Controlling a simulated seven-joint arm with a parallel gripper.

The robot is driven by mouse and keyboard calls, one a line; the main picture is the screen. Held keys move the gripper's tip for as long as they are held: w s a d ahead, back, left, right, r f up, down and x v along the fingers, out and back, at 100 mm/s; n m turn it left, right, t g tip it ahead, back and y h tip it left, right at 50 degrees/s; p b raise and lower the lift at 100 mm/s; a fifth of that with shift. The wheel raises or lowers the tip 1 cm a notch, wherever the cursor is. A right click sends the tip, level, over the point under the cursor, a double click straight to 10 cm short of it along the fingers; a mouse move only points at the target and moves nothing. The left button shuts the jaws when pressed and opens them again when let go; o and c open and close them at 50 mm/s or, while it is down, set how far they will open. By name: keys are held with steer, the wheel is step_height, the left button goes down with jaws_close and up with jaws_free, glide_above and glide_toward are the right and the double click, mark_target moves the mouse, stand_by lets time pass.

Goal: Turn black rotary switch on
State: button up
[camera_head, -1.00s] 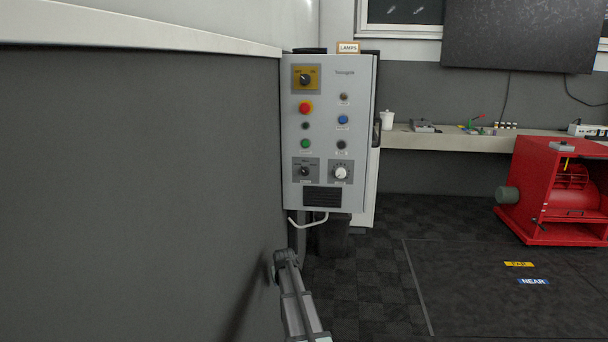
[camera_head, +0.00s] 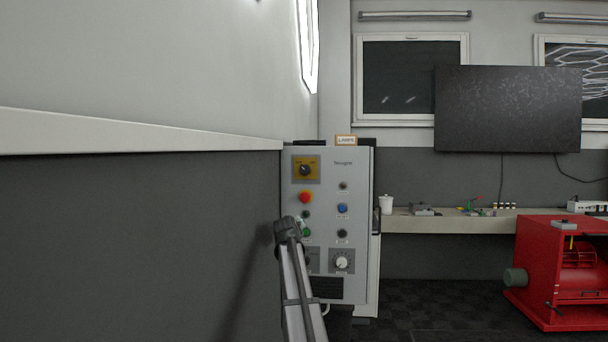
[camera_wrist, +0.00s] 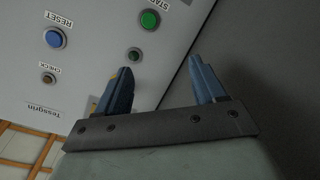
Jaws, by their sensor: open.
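A second dark knob (camera_head: 308,261) at lower left is mostly hidden by my arm. I cannot tell which one the task means. In the wrist view the panel (camera_wrist: 98,25) appears upside down, and neither black knob is clearly seen. My gripper (camera_wrist: 161,64) is open and empty, its fingers near the panel's side edge. The left finger overlaps the panel; the right one is against the grey wall.
A green button (camera_wrist: 150,19), a small dark button (camera_wrist: 134,54) and a blue reset button (camera_wrist: 54,38) are near the fingers. A red button (camera_head: 305,197) and a white dial (camera_head: 342,262) are on the panel. The grey wall (camera_head: 140,240) is close on the left.

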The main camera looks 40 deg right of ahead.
mark_target(305, 170)
steer(key=s+r+n+t+h, duration=0.1)
steer(key=s+r+t+h, duration=0.15)
steer(key=r, duration=1.85)
steer(key=shift+g, duration=0.35)
steer(key=x, duration=1.3)
steer(key=shift+s+d+f, duration=0.1)
steer(key=shift+d+f, duration=0.1)
steer(key=shift+d, duration=0.05)
steer(key=shift+c, duration=0.5)
steer(key=c, duration=1)
steer(key=shift+o, duration=0.2)
